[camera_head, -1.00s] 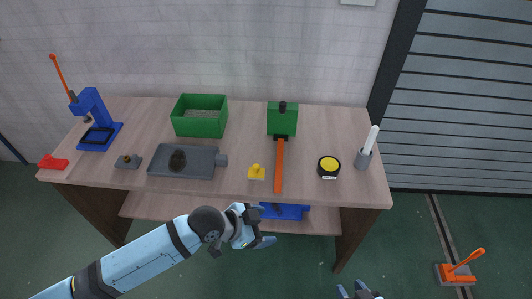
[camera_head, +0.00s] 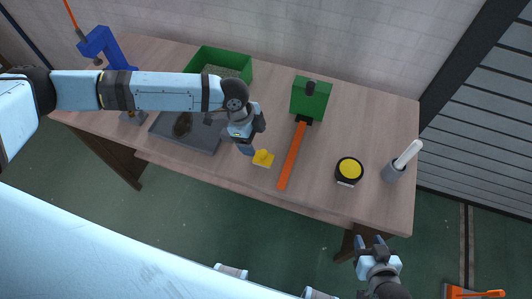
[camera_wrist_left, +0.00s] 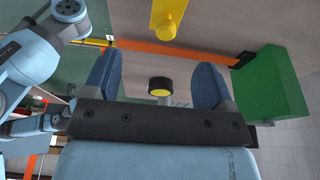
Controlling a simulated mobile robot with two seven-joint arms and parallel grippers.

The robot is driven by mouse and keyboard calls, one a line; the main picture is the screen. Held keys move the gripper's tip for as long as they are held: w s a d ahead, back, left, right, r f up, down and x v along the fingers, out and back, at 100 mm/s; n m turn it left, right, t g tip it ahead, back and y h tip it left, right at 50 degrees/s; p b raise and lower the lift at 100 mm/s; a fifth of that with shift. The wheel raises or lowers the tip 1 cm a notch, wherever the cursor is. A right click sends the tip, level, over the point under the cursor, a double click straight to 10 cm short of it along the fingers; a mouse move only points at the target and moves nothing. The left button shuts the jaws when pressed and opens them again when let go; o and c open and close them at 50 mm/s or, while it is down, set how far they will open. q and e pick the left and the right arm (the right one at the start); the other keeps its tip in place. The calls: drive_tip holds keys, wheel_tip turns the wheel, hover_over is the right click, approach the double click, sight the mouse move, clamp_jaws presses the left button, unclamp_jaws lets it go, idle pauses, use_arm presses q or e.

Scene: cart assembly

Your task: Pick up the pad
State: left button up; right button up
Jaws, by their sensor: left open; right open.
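A small yellow piece with a round knob (camera_head: 264,158) lies near the table's front edge. A round black piece with a yellow top (camera_head: 349,170) stands further right. I cannot tell for certain which of them is the pad. My left gripper (camera_head: 252,142) is open and empty, just up and left of the knobbed piece in the head view. In the left wrist view, the knobbed piece (camera_wrist_left: 168,22) is at the top edge, and the round piece (camera_wrist_left: 160,88) shows between the two blue fingers, further away. My right gripper (camera_head: 370,243) is open and empty, below the table's front edge.
An orange bar (camera_head: 291,158) runs from a green block (camera_head: 310,98) beside the knobbed piece. A grey holder (camera_head: 394,172) with a white rod stands at the right end. A green bin (camera_head: 236,57) and a dark grey plate (camera_head: 203,140) lie under or behind my left arm.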

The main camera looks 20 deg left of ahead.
sight(263, 152)
use_arm(q)
drive_tip(key=x, duration=0.4)
drive_tip(key=shift+w+d+f, duration=0.1)
drive_tip(key=shift+d+f, duration=0.1)
drive_tip(key=shift+f, duration=0.1)
drive_tip(key=shift+d+f, duration=0.1)
drive_tip(key=shift+f, duration=0.4)
drive_tip(key=x, duration=0.1)
drive_tip(key=p+x, duration=0.1)
drive_tip(key=x, duration=0.2)
drive_tip(key=shift+w+d+f, duration=0.15)
drive_tip(key=shift+w+f, duration=0.05)
drive_tip(key=shift+w, duration=0.15)
drive_tip(key=shift+f, duration=0.35)
drive_tip(key=shift+c, duration=0.4)
drive_tip(key=c, duration=0.9)
